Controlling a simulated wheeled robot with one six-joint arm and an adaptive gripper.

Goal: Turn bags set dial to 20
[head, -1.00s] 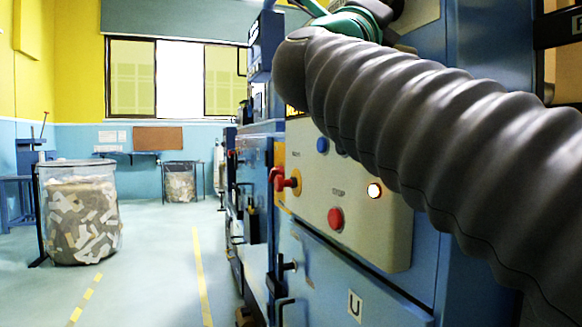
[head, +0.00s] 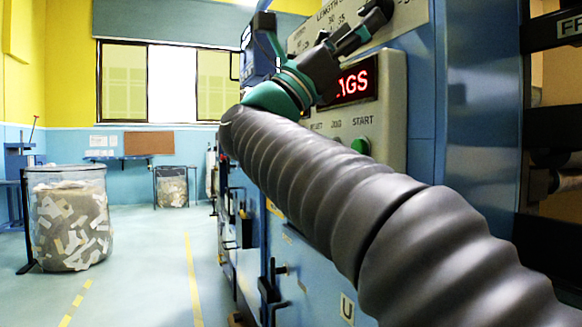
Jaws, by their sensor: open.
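My gripper (head: 352,30), dark with a green wrist, is up at the front of the blue machine, its jaws open toward a pale plate (head: 412,14). The plate reads "LENGTH C..." with 30 and 35 printed on it; my gripper covers part of it. Below, a red lit display (head: 357,82) shows letters ending in "GS", its left part hidden by my wrist. No dial marked for bags set can be made out. I cannot tell whether my fingers touch anything.
The beige control panel (head: 393,120) has a green START button (head: 360,146), and my arm hides its lower part. A black rack (head: 552,110) stands at right. A clear bin of scraps (head: 68,225) stands left. The floor between is free.

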